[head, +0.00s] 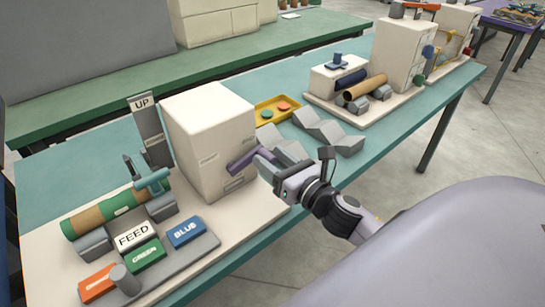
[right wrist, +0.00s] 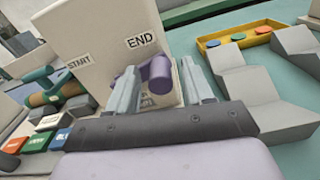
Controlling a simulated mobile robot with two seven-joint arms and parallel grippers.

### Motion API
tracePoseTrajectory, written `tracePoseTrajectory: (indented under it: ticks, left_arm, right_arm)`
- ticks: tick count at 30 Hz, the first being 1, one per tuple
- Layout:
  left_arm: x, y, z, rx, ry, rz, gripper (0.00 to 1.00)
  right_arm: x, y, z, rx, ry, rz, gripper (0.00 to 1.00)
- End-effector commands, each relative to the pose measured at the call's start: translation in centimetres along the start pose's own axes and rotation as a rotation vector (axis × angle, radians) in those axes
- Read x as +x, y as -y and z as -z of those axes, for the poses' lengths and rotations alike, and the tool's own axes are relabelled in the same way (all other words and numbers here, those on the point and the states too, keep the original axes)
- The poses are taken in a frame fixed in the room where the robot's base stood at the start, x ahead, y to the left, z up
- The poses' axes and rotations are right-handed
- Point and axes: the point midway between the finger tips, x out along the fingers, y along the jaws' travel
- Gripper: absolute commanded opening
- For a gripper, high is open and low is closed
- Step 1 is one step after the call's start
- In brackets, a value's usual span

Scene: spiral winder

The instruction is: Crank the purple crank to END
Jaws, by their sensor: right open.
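The purple crank (head: 240,162) sits on the side face of the cream box (head: 210,125). In the right wrist view, the crank (right wrist: 158,74) shows its round handle end between my fingers, just below the black END label (right wrist: 141,40). The START label (right wrist: 78,63) is further left on the same face. My right gripper (head: 264,163) reaches in from the lower right in the head view. Its jaws (right wrist: 160,72) are open, one finger on each side of the handle; I cannot tell whether they touch it. My left gripper is not in view.
FEED (head: 134,236), GREEN (head: 145,254) and BLUE (head: 186,232) blocks stand front left, near a green and brown roll (head: 118,208). Grey angled blocks (head: 325,130) and a yellow tray (head: 280,108) lie right of the box. Another machine stands further back.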

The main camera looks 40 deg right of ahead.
Motion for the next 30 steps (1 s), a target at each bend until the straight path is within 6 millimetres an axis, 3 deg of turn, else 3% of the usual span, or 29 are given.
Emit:
tracePoseTrajectory:
  ticks: [11, 15, 16, 30]
  left_arm:
    - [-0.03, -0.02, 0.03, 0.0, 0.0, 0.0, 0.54]
    - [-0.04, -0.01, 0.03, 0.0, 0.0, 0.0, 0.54]
    - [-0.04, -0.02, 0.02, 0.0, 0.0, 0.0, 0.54]
    - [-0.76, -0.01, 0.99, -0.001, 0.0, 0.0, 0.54]
  right_arm:
    - [0.36, -0.03, 0.0, 0.001, 0.0, 0.0, 0.51]
    - [0.36, -0.03, 0.0, 0.001, 0.0, 0.0, 0.06]
    - [0.35, -0.03, 0.0, 0.001, 0.0, 0.0, 0.0]
    - [0.39, -0.42, -0.87, -0.104, 0.003, -0.001, 0.0]
